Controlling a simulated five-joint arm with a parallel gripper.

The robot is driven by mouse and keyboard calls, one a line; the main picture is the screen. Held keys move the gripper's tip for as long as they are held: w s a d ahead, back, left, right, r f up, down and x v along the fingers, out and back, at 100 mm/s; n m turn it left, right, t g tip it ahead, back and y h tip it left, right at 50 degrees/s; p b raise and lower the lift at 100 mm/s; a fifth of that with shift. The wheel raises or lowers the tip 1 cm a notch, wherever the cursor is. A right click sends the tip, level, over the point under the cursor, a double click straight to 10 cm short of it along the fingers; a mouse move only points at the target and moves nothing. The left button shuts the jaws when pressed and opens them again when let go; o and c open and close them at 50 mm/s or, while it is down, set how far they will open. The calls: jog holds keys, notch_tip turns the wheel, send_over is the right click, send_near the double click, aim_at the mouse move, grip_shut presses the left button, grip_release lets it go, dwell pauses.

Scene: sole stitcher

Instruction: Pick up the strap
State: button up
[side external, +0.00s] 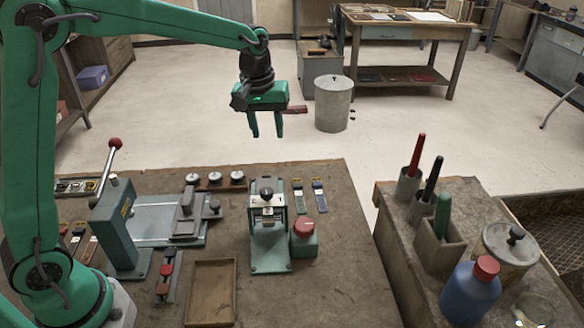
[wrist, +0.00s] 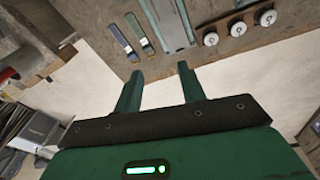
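Two straps lie side by side on the workbench near its far edge: a green strap (side external: 299,196) and a blue strap (side external: 319,196). In the wrist view the blue strap (wrist: 124,41) is on the left and the green strap (wrist: 139,33) on the right, both beyond the fingertips. My gripper (side external: 267,134) is raised, past the bench's far edge over the floor. It also shows in the wrist view (wrist: 160,71), fingers apart with nothing between them. It touches neither strap. Several more strap-like pieces lie at the bench's left, partly hidden by my arm.
A press stand (side external: 268,232) and a red-capped bottle (side external: 303,243) stand close to the straps. A lever machine (side external: 118,228) is at left, an empty wooden tray (side external: 211,294) in front. A rack with round knobs (side external: 215,184) sits behind. The bench's right front (side external: 345,270) is clear.

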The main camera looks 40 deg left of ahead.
aim_at(298, 185)
jog(key=w+f+n, duration=0.1)
jog(key=w+f, duration=0.1)
jog(key=f, duration=0.2)
jog(key=w+d+f+n+g, duration=0.1)
jog(key=w+f, duration=0.2)
jog(key=f, duration=0.1)
jog(key=w+d+f, duration=0.1)
jog(key=w+f, duration=0.2)
jog(key=f, duration=0.1)
jog(key=shift+w+n+g, duration=0.15)
jog(key=shift+n+g, duration=0.15)
jog(key=shift+n, duration=0.1)
jog(key=shift+f, duration=0.2)
jog(key=shift+f, duration=1.2)
jog(key=shift+f, duration=0.1)
jog(key=shift+d+f, duration=0.15)
jog(key=shift+f, duration=2.35)
jog(key=shift+c, duration=0.4)
jog(key=c, duration=0.7)
